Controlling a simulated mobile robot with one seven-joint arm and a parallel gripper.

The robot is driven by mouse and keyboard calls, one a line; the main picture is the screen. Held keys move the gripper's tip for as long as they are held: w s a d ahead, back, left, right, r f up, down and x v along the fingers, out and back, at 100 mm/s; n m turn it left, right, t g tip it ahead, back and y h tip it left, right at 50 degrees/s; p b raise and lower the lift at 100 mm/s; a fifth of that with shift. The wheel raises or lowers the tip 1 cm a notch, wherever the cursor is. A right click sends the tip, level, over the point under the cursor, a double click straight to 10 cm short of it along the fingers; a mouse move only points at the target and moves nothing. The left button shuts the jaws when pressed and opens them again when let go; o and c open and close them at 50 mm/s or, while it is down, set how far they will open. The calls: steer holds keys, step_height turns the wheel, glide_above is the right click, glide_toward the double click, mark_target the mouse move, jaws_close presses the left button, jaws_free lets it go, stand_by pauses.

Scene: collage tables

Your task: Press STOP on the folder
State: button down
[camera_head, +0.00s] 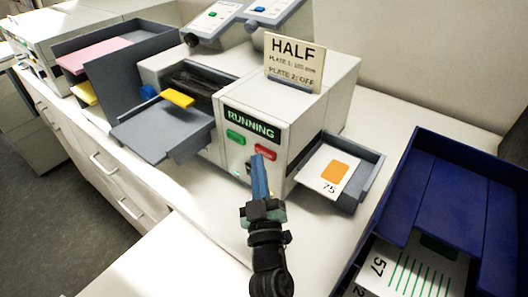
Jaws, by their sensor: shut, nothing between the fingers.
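The folder (287,118) is a pale box-shaped machine on the white counter. Its dark display (251,125) reads RUNNING in green letters. On its front face are a green button (235,137) and, to the right, a red button (266,152); I cannot read any label on them. My gripper (258,160) is shut and empty, its blue fingers pointing up at the front face. The fingertips overlap the lower left of the red button in the picture; I cannot tell whether they touch it. Part of the face below is hidden behind the fingers.
A grey feed tray (165,127) with a yellow piece (177,98) juts from the folder's left. A grey output tray (368,170) holding a card marked 75 (327,171) sticks out at the right. A dark blue tray (450,185) stands further right. A HALF sign (295,62) stands on top.

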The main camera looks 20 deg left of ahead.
steer(key=shift+w+d, duration=0.15)
steer(key=shift+w, duration=0.3)
stand_by(0.5)
steer(key=shift+s, duration=0.1)
steer(key=shift+s+a, duration=0.3)
steer(key=shift+s, duration=0.45)
steer(key=s, duration=0.1)
steer(key=s+a, duration=0.1)
steer(key=s, duration=0.2)
steer(key=shift+s+a+b, duration=0.35)
stand_by(0.7)
